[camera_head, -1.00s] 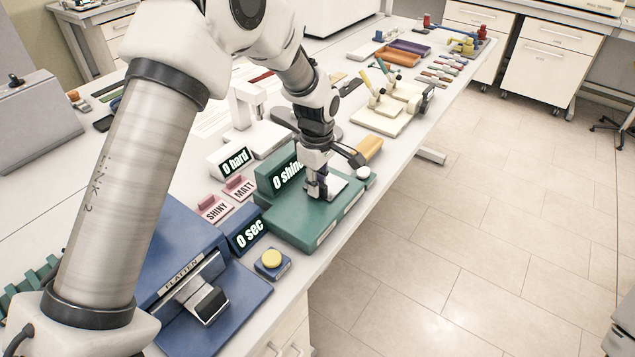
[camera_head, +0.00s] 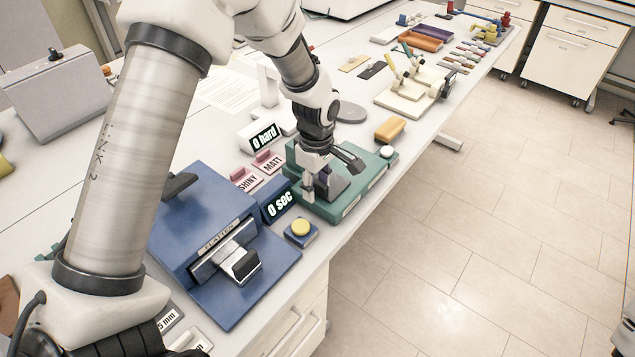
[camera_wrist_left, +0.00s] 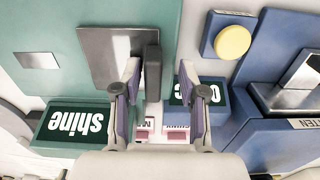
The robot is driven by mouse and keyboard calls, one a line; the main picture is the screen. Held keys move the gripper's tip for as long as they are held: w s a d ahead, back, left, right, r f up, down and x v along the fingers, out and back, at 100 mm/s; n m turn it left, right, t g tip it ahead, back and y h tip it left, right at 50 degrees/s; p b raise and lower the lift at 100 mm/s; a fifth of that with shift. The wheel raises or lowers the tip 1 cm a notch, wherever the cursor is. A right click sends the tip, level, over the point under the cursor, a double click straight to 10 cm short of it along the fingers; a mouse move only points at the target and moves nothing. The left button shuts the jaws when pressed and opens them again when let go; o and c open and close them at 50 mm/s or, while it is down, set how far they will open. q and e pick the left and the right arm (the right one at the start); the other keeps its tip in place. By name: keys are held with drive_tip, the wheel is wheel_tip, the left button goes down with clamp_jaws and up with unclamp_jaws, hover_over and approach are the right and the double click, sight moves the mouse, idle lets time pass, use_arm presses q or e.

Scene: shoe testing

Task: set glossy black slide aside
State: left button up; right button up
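A glossy dark plate with an upright dark tab, apparently the black slide (camera_head: 338,187), sits on the green shine meter (camera_head: 348,206). In the left wrist view, the slide (camera_wrist_left: 104,55) looks grey with reflection, and its tab stands at its right edge. My left gripper (camera_head: 320,189) points down at the meter. In the left wrist view, its fingers (camera_wrist_left: 160,75) are apart on either side of the tab; the tab is close to the left finger, with a clear gap to the right finger. The arm partly hides the meter in the head view. My right gripper is not in view.
A blue platen device (camera_head: 185,225) with a "0 sec" display and yellow button (camera_head: 300,227) stands nearest. SHINY and MATT cards (camera_head: 272,163) lie beside the meter. An orange block (camera_head: 390,129) and a cream fixture (camera_head: 405,103) are farther back. Bare table shows between them.

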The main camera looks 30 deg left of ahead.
use_arm(q)
drive_tip(key=shift+w+r, duration=0.1)
drive_tip(key=shift+r, duration=0.25)
wheel_tip(320, 180, up, 11)
drive_tip(key=shift+r, duration=0.2)
drive_tip(key=shift+f, duration=0.1)
